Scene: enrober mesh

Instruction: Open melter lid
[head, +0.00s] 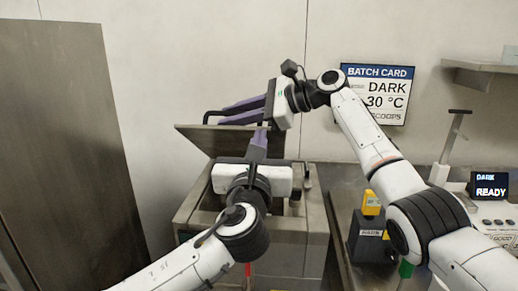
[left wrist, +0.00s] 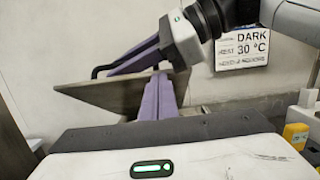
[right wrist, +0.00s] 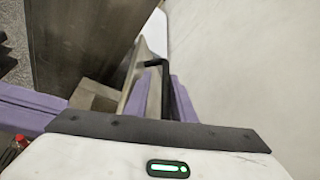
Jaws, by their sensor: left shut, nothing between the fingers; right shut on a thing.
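The melter (head: 312,232) is a metal box in the middle of the head view. Its lid (head: 197,137) is a grey metal plate, raised and tilted above the box; it also shows in the left wrist view (left wrist: 108,95) and right wrist view (right wrist: 138,92). My right gripper (head: 226,112) is shut on the black lid handle (head: 207,116), at the lid's upper side. The handle also shows in the right wrist view (right wrist: 156,64). My left gripper (head: 259,136) is shut and empty, fingers pointing up close to the lid; I cannot tell if they touch it. My left wrist hides part of the melter top.
A tall metal panel (head: 68,150) stands at the left. A batch card (head: 375,92) hangs on the wall. To the right are a dark box (head: 366,240) with a yellow item (head: 371,203), a display (head: 489,186) and a shelf (head: 480,66).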

